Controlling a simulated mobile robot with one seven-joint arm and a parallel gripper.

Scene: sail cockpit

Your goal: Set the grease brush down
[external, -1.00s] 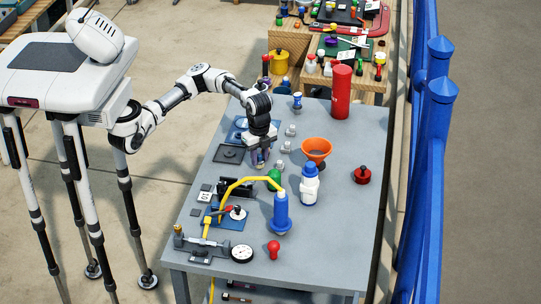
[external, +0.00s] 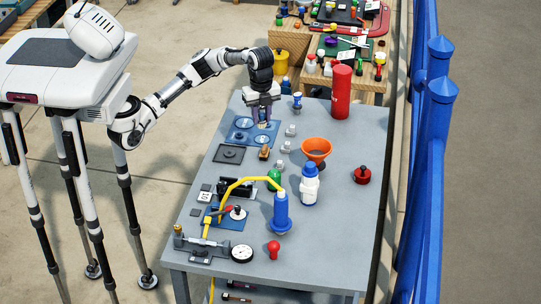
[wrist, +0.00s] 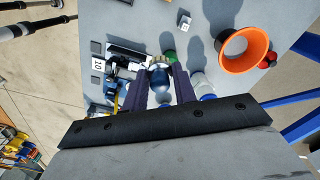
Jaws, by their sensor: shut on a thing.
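My gripper (external: 262,115) is in the air over the far left part of the grey table, above a blue mat with round marks (external: 246,133). Its two dark purple fingers show in the wrist view (wrist: 160,92). They are shut on a small dark blue and pale thing (wrist: 159,77), which seems to be the grease brush. Its bristles cannot be made out, and in the external view the fingers mostly hide it. The mat itself cannot be made out in the wrist view.
A brown piece (external: 264,153) stands beside a dark square plate (external: 229,154). An orange funnel (external: 316,147), a white bottle with a blue cap (external: 310,187) and a red cylinder (external: 341,92) stand to the right. Small grey blocks (external: 290,130) lie right of the mat.

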